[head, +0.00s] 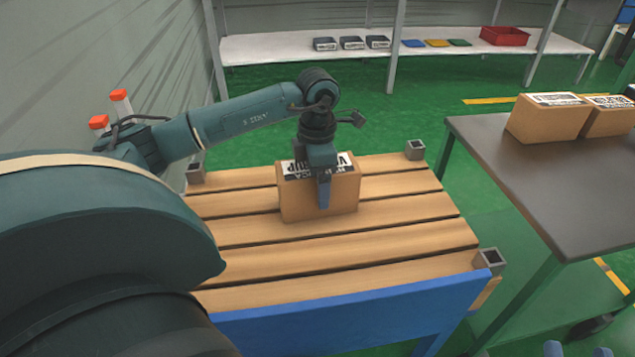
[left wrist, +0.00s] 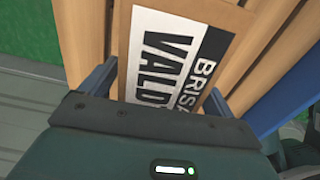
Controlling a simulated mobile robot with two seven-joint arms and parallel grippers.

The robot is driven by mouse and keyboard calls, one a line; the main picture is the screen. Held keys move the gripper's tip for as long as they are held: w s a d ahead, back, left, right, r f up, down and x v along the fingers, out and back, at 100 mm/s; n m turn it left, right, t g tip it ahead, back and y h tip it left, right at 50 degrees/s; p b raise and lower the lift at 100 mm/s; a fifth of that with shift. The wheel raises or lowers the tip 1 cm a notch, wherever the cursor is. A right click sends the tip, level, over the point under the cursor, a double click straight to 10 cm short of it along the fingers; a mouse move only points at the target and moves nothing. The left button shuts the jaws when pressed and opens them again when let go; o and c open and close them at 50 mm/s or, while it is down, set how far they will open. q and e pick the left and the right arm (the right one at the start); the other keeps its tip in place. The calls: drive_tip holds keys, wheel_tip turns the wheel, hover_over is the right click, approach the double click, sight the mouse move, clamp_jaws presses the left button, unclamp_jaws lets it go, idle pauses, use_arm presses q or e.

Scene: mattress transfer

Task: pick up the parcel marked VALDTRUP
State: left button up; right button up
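The parcel marked VALDTRUP (head: 345,197) is a brown box with a black-and-white label on top. It stands on the wooden slats of a low table. My left gripper (head: 322,190) points down over it, with one blue finger in front of its near side. In the left wrist view the fingers lie on either side of the parcel (left wrist: 185,15), close to its edges; the label partly reads VALD. I cannot tell whether they press on it. My right gripper (head: 578,351) shows only as two blue fingertips apart at the bottom edge, with nothing seen between them.
The slatted table (head: 400,208) has a blue front board (head: 350,312) and metal corner posts. A dark table (head: 560,190) at the right carries two more labelled parcels (head: 550,118). A white shelf (head: 290,48) at the back holds small bins and a red crate (head: 505,36).

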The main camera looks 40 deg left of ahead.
use_arm(q)
drive_tip(key=c, duration=1.3)
